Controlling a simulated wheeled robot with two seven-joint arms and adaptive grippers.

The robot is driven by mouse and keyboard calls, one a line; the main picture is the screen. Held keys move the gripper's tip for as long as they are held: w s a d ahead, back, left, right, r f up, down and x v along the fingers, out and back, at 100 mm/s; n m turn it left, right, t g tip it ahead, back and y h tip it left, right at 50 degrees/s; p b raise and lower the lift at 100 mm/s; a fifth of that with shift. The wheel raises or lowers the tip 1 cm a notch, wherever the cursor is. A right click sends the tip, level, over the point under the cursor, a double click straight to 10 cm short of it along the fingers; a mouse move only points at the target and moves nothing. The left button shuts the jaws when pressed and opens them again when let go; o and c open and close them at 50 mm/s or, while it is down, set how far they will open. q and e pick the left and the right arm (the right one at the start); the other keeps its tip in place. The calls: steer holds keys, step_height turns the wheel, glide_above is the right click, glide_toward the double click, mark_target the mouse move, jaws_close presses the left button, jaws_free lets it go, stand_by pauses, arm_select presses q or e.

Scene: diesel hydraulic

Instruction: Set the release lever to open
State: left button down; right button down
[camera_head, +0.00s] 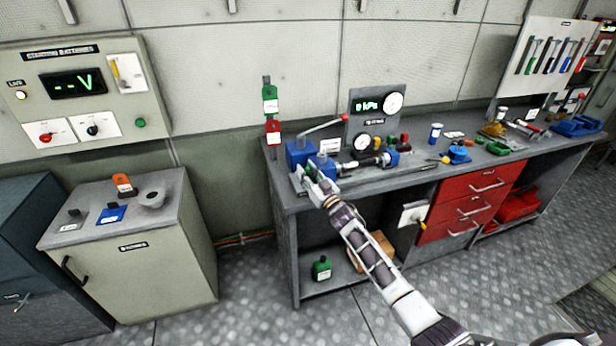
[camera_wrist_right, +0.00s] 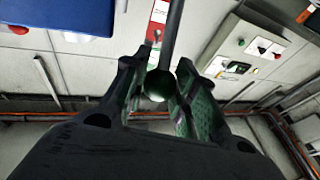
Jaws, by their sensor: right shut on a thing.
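My right gripper (camera_head: 316,184) is at the front left edge of the workbench, by the blue hydraulic unit (camera_head: 299,152). In the right wrist view my right gripper (camera_wrist_right: 158,92) has its two green-padded fingers shut around the end of a dark rod, which looks like the release lever (camera_wrist_right: 173,35). The rod's round end sits between the fingers. In the head view the gripper hides the lever, so I cannot tell its setting. A long handle with a red tip (camera_head: 342,120) rises from the blue unit. My left gripper is not in view.
A gauge panel (camera_head: 363,102) reading kPa stands behind the unit. Tools and small parts lie along the bench (camera_head: 402,183) to the right. A pale cabinet (camera_head: 150,262) stands at left; floor lies between.

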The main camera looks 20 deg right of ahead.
steer(key=shift+w+r, duration=0.65)
steer(key=shift+r, duration=0.05)
steer(key=shift+w+r+p, duration=0.2)
steer(key=shift+w+p, duration=0.25)
steer(key=shift+p, duration=0.15)
steer(key=shift+w+r+g+p, duration=0.15)
steer(key=shift+w+g+p, duration=0.45)
steer(key=shift+w, duration=0.5)
steer(key=shift+w+p, duration=0.1)
steer(key=shift+p, duration=0.2)
steer(key=shift+w, duration=0.3)
steer(key=shift+d, duration=0.1)
